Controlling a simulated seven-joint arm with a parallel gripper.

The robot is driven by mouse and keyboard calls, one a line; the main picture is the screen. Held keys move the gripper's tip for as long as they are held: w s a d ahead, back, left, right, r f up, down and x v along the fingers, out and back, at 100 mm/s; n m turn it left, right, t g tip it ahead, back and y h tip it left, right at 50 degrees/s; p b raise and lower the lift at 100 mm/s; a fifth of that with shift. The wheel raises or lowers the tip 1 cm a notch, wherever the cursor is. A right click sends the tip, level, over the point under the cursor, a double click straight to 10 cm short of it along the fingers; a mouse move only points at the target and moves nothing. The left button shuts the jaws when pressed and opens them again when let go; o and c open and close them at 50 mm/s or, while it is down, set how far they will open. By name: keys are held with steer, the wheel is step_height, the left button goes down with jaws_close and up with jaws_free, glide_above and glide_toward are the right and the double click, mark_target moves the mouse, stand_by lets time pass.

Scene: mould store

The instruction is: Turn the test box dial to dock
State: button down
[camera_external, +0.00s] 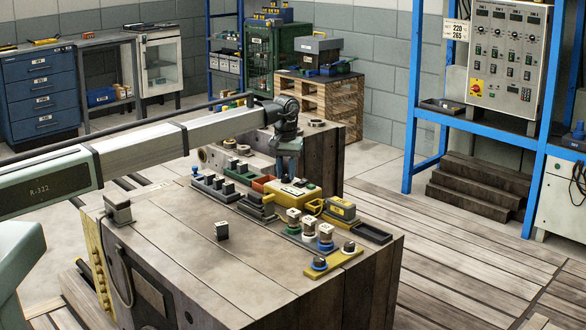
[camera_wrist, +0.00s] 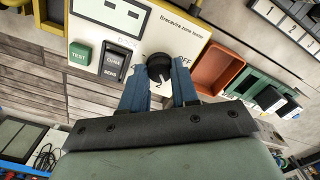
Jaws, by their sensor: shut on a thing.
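The test box (camera_wrist: 195,30) is a cream panel with a yellow edge, a blank display, a green TEST button and a dark switch. In the external view the box (camera_external: 301,188) lies on the bench under my gripper (camera_external: 288,172). The black round dial (camera_wrist: 157,64) sits on the panel between the blue fingers of my gripper (camera_wrist: 159,75), which are shut on its sides. "OFF" shows to the right of the dial, and a "2" shows below it.
An orange tray (camera_wrist: 215,72) and a green-edged block with dark keys lie right beside the box. In the external view, several capped knobs (camera_external: 309,226) and a yellow-black case (camera_external: 340,209) stand close by. The bench top (camera_external: 180,245) is mostly clear at the front left.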

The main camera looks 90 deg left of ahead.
mark_target(286, 176)
steer(key=m, duration=1.3)
steer(key=shift+m, duration=0.4)
steer(key=m, duration=1.3)
steer(key=shift+m, duration=0.3)
steer(key=c, duration=0.8)
jaws_free()
steer(key=shift+c, duration=0.2)
step_height(286, 176, up, 14)
